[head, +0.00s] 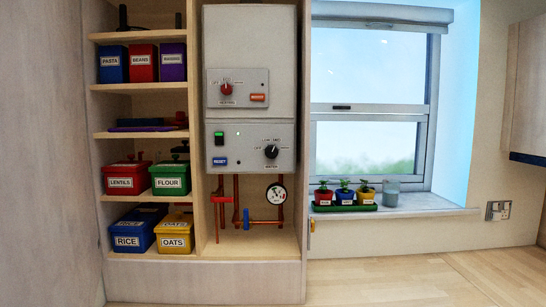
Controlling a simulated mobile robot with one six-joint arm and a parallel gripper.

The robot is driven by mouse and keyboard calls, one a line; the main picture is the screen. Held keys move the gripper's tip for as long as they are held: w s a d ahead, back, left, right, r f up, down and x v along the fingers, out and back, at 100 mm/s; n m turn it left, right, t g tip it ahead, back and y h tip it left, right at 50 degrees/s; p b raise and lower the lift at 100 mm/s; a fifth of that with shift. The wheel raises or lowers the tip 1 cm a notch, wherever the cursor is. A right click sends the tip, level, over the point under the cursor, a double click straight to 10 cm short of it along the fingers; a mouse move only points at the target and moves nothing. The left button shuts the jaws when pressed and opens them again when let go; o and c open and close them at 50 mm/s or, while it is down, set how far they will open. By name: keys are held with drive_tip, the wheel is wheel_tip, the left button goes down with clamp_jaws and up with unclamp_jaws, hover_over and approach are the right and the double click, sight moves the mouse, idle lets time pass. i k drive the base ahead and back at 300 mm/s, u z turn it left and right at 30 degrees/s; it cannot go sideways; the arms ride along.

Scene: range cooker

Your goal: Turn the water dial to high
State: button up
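The water dial (271,152) is a round black knob on the lower control panel (225,167) of the white boiler. Small lettering surrounds it, with what reads as LOW and MED above it and WATER below. A light mark shows on the knob, but it is too small to tell exactly which setting it points to. My gripper is not in view.
A red dial (227,89) sits on the upper panel. Below are copper pipes and a gauge (276,194). Shelves of tins (127,181) stand left; potted plants (343,193) sit on the right sill.

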sight(271, 151)
drive_tip(key=u, duration=0.05)
drive_tip(key=i, duration=1)
drive_tip(key=z, duration=0.05)
